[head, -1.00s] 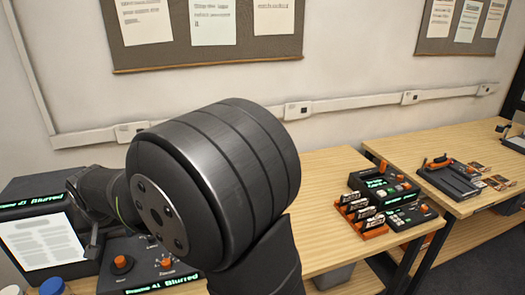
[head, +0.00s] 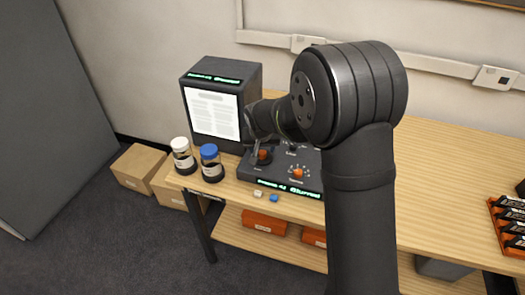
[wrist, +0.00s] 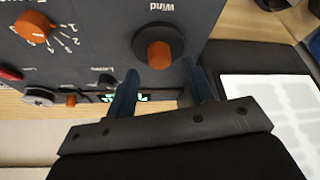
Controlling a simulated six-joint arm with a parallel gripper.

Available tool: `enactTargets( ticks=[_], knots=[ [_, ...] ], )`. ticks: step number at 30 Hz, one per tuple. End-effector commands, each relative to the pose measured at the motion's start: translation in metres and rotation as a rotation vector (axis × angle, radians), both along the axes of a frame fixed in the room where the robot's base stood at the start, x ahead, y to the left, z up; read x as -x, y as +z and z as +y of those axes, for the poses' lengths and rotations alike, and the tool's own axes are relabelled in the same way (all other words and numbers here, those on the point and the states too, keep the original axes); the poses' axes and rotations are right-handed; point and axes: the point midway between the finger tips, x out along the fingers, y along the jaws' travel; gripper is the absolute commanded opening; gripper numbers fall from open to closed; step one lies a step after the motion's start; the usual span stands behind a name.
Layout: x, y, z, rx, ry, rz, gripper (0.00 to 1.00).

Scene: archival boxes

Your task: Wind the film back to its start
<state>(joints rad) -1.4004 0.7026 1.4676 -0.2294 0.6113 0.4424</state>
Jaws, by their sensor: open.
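The film reader has a dark housing (head: 222,75) with a lit white screen (head: 212,113) showing a page. Its dark control panel (head: 312,158) stands to the right and carries a green readout (head: 290,188) that seems to read "Frame 41 Blurred". The orange Wind knob (head: 264,155) is at the panel's left; in the wrist view (wrist: 158,50) it stands between the lines of my two fingers. My gripper (wrist: 160,72) is open and empty, its fingertips close to the knob. I cannot tell whether they touch it. The film itself is not visible.
A second orange knob with a numbered scale (wrist: 33,27) and a silver Lens knob (wrist: 38,97) are on the panel. A white-capped jar (head: 183,155) and a blue-capped jar (head: 211,162) stand by the table's front left edge.

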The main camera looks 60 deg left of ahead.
Motion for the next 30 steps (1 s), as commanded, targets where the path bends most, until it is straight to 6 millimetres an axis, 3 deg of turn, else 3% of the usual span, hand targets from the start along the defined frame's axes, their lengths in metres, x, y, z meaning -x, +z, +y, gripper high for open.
enactTargets(
  ticks=[7,17,18,24,30],
  knots=[
    [-0.005,-0.023,0.009,0.0,0.0,0.0,0.48],
    [-0.006,-0.027,0.01,-0.001,0.0,0.0,0.48],
    [-0.006,-0.026,0.01,-0.001,0.0,0.0,0.47],
    [-0.006,-0.026,0.01,-0.001,0.0,0.0,0.07],
    [-0.006,-0.026,0.01,-0.001,0.005,0.0,0.04]
  ],
)
